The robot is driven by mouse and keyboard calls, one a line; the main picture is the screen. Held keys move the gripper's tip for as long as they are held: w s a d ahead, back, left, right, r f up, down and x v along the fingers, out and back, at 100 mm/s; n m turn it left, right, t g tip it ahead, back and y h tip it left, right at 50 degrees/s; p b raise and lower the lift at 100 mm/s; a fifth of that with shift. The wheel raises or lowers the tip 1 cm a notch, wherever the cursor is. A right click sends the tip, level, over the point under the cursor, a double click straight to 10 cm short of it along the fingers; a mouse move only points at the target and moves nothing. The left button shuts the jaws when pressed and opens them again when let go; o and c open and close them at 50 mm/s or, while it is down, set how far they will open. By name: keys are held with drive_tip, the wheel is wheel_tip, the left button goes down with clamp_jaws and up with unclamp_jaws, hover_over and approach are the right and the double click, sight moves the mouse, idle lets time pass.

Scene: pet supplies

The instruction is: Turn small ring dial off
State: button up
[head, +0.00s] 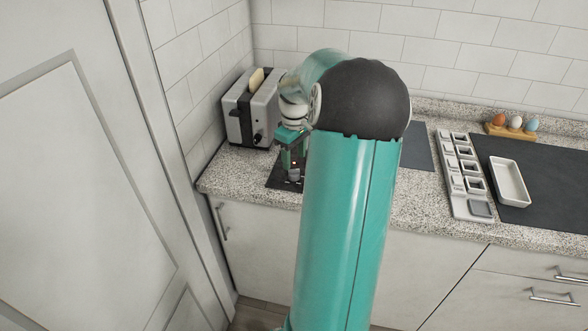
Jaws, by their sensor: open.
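A dark flat plate (273,181) lies on the counter near its front left edge. A small grey round knob-like piece (294,175) stands on the plate; I cannot tell for sure whether it is the small ring dial. A small reddish spot shows just above it. My gripper (293,167) points down over the plate with its teal fingers open, close around or just above the grey piece. Whether the fingers touch it cannot be told. My arm hides the plate's right side.
A silver and black toaster (238,112) with bread and a dark dial stands behind left of my gripper. To the right are a white sectioned organizer (459,199), a white dish (509,181) on a dark mat (489,153), and a wooden egg holder (497,131).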

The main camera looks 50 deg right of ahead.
sight(294, 170)
wheel_tip(294, 170, down, 6)
drive_tip(key=shift+r, duration=0.25)
drive_tip(key=c, duration=1)
